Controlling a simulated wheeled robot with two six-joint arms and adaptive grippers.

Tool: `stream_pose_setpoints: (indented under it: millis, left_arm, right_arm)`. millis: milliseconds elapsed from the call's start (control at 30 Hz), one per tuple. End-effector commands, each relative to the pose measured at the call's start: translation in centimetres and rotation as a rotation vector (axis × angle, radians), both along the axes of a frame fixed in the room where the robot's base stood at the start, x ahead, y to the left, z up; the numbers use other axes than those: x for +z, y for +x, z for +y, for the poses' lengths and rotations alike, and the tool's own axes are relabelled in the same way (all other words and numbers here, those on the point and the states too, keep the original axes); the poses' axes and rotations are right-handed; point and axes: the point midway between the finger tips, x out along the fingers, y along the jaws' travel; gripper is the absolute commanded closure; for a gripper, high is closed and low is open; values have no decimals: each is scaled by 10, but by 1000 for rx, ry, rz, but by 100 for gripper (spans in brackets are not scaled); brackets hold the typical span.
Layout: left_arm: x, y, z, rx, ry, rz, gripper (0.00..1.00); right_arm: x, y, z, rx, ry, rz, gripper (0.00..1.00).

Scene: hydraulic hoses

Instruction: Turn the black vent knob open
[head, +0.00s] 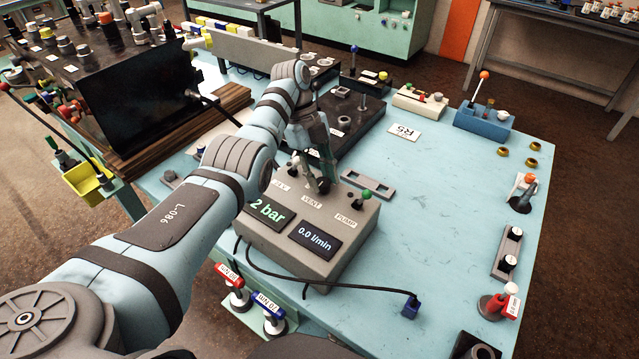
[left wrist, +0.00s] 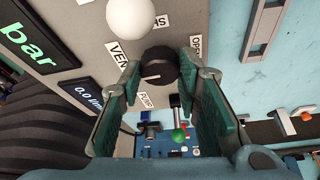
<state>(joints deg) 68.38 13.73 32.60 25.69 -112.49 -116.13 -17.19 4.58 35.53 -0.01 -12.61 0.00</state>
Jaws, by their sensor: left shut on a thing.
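The black vent knob (left wrist: 158,68) sits on the grey control box (head: 270,247), between the VENT (left wrist: 118,55) label and the OPEN (left wrist: 195,43) label. A SHUT label (left wrist: 160,21) is above it in the left wrist view. Its white pointer line faces left, toward the VENT label. My left gripper (left wrist: 158,76) has its green-lined fingers on both sides of the knob and is shut on it. My right gripper is not in view.
A green-topped lever (head: 366,194) stands by the PUMP label, right of the knob in the head view. A white ball (left wrist: 130,18) is close to the fingers. Displays read 2 bar (head: 268,210) and 0.0 l/min (head: 317,237). The table's right middle is mostly clear.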

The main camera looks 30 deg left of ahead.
Motion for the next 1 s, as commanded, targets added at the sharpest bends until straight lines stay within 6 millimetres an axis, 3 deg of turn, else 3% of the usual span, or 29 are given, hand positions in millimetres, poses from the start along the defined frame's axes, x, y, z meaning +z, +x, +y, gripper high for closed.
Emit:
stream_pose_setpoints:
  millis: [167, 633, 667, 767, 1000]
  left_arm:
    - [-1, 1, 0, -45, 1, -1, 97]
    - [0, 0, 0, -61, 1, 2, 97]
    - [0, 0, 0, -61, 1, 2, 68]
    - [0, 0, 0, -60, 1, 2, 52]
    - [0, 0, 0, -60, 1, 2, 49]
  right_arm:
    - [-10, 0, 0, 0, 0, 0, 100]
    - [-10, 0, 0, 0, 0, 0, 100]
    - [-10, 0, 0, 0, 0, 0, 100]
    - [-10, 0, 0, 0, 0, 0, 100]
    - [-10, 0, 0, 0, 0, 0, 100]
